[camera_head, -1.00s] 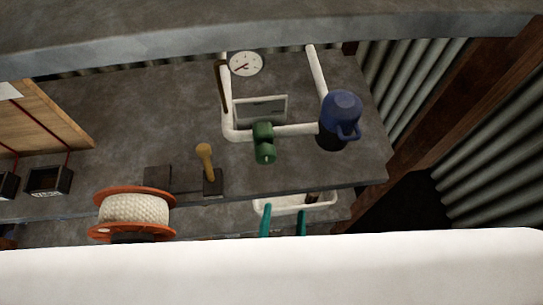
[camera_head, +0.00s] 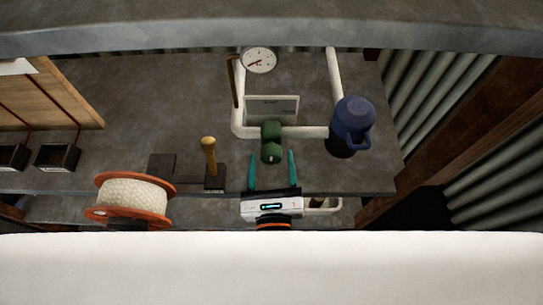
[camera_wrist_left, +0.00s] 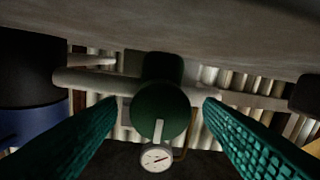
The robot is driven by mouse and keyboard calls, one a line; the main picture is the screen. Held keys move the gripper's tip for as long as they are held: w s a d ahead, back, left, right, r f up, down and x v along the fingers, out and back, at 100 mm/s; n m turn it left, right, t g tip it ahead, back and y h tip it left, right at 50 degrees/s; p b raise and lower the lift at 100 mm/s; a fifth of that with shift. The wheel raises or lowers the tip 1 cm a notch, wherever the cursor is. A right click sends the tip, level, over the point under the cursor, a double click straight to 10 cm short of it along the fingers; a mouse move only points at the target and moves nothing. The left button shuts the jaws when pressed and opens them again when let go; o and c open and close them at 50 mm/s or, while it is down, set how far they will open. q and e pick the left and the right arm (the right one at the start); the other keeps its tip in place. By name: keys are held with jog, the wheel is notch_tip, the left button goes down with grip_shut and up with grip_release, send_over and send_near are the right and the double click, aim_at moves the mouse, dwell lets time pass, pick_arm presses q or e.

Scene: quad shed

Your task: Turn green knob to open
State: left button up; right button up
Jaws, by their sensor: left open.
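The green knob (camera_head: 271,142) sits on a horizontal white pipe (camera_head: 305,132) above the grey bench. My left gripper (camera_head: 272,168) is open, its two teal fingers pointing at the knob from the near side, just short of it in the head view. In the left wrist view the round face of the knob (camera_wrist_left: 162,112) is centred between the spread fingers (camera_wrist_left: 160,128), with gaps on both sides. A pale mark shows on the knob's face. My right gripper is not in view.
A blue jug (camera_head: 352,122) stands close right of the knob. A pressure gauge (camera_head: 259,60) is behind. A lever with a wooden handle (camera_head: 209,150) and a rope spool (camera_head: 132,197) are to the left. A grey shelf edge (camera_head: 270,38) crosses the top.

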pick_arm(q)
jog(key=shift+w, duration=0.4)
jog(key=shift+c, duration=0.3)
jog(key=c, duration=0.9)
